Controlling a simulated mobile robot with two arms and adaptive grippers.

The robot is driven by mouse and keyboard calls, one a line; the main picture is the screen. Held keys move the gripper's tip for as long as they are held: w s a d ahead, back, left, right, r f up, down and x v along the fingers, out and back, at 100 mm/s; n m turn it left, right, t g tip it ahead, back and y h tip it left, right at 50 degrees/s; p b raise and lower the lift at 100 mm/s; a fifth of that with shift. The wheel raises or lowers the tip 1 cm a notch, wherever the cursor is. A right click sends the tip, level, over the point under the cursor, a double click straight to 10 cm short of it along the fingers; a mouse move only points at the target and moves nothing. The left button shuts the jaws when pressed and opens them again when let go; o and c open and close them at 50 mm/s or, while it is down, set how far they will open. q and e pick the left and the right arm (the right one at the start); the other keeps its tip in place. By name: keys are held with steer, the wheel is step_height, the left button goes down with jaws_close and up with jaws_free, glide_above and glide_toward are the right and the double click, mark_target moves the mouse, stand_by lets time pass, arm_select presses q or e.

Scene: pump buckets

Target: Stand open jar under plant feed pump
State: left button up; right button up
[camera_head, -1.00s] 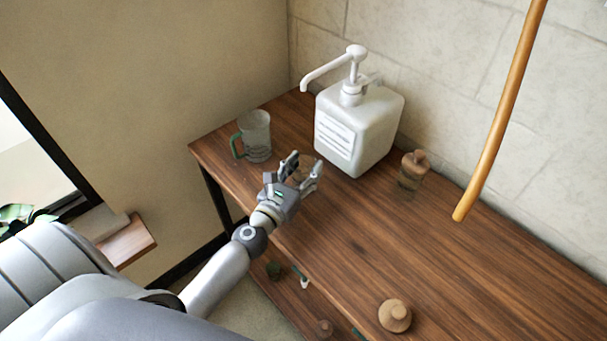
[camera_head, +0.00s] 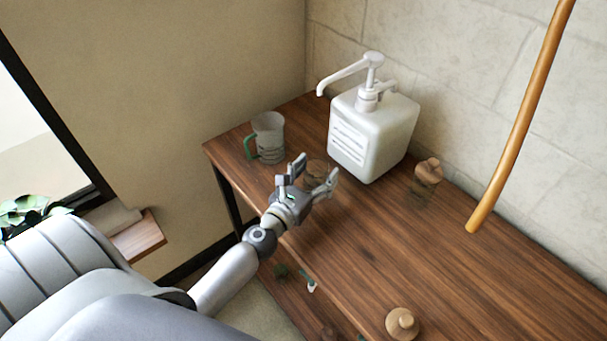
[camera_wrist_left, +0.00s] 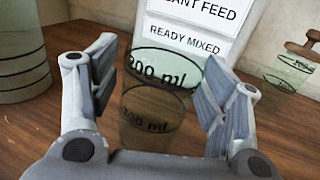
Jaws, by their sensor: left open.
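The plant feed pump (camera_head: 372,132) is a white square bottle with its nozzle pointing left; its label reads PLANT FEED, READY MIXED in the left wrist view (camera_wrist_left: 190,40). A clear, lidless jar (camera_head: 317,168) stands upright on the table, front-left of the bottle. My left gripper (camera_head: 315,172) is open at the jar. In the left wrist view the jar, marked 200 ml (camera_wrist_left: 152,118), stands between the spread fingers, with gaps at both sides. Part of its base is hidden by the gripper. My right gripper is out of view.
A glass mug with green handle (camera_head: 268,138) stands left of the jar. A jar with wooden stopper (camera_head: 426,180) stands right of the bottle. A wooden lid (camera_head: 402,323) lies near the front edge. An orange-brown pole (camera_head: 522,115) hangs at right. The table (camera_head: 480,270) is clear at right.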

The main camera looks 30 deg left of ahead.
arm_select(q)
steer(key=s+b, duration=0.1)
steer(key=s, duration=0.2)
steer(key=s+b, duration=0.1)
steer(key=s, duration=0.3)
steer(key=s+b, duration=0.2)
steer(key=s, duration=0.1)
steer(key=shift+s+a+f, duration=0.1)
steer(key=shift+s+f, duration=0.15)
steer(key=shift+s, duration=0.15)
steer(key=shift+s+r, duration=0.25)
steer(key=shift+s, duration=0.3)
